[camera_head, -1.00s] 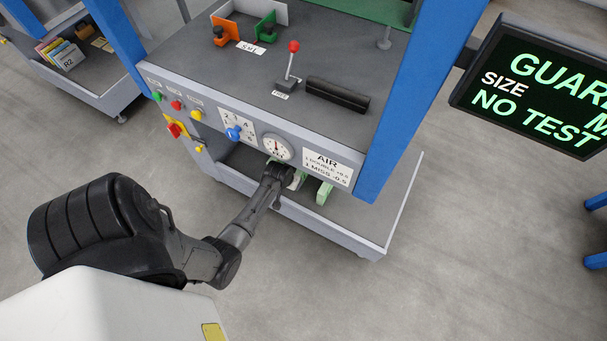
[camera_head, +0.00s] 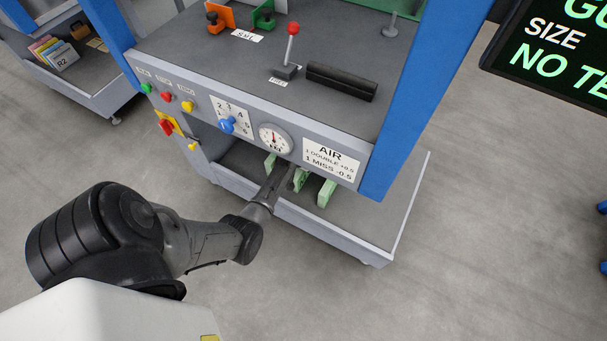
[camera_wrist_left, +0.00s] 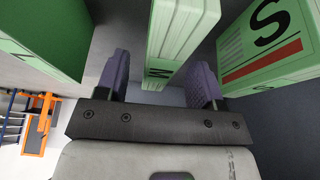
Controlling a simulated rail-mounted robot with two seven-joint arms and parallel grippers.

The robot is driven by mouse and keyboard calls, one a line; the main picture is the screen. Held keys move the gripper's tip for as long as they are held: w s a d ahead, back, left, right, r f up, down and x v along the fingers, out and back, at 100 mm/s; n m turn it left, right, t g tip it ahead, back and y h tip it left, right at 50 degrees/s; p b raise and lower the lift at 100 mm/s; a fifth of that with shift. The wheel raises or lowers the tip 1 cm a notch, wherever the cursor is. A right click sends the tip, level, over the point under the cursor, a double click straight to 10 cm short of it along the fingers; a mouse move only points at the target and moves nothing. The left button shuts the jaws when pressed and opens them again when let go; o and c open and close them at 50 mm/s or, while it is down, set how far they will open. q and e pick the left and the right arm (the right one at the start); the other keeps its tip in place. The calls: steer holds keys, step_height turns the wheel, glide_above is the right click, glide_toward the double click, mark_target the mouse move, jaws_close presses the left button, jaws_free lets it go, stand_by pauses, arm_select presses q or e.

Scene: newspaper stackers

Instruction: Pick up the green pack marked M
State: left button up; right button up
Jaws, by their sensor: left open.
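The green pack marked M (camera_wrist_left: 178,35) stands upright between the two fingers of my left gripper (camera_wrist_left: 161,72) in the left wrist view. The fingers are apart, one on each side of it, and a gap shows on the left. A green pack marked S (camera_wrist_left: 265,45) is just right of the right finger. Another green pack (camera_wrist_left: 45,30) is at the upper left, its letter partly cut off. In the head view my left gripper (camera_head: 283,174) reaches into the lower shelf among several green packs, one at the right (camera_head: 326,192). Their letters cannot be read there.
The lower shelf (camera_head: 365,235) sits under a control panel with an air gauge (camera_head: 275,140) and an AIR card (camera_head: 330,155). The panel overhangs the packs. A blue post (camera_head: 415,110) stands at the right. Floor is clear in front.

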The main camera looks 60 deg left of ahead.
arm_select(q)
steer(key=shift+b+x, duration=0.35)
steer(key=shift+x, duration=0.45)
steer(key=shift+f, duration=0.25)
steer(key=shift+c, duration=0.3)
jaws_close()
stand_by(0.4)
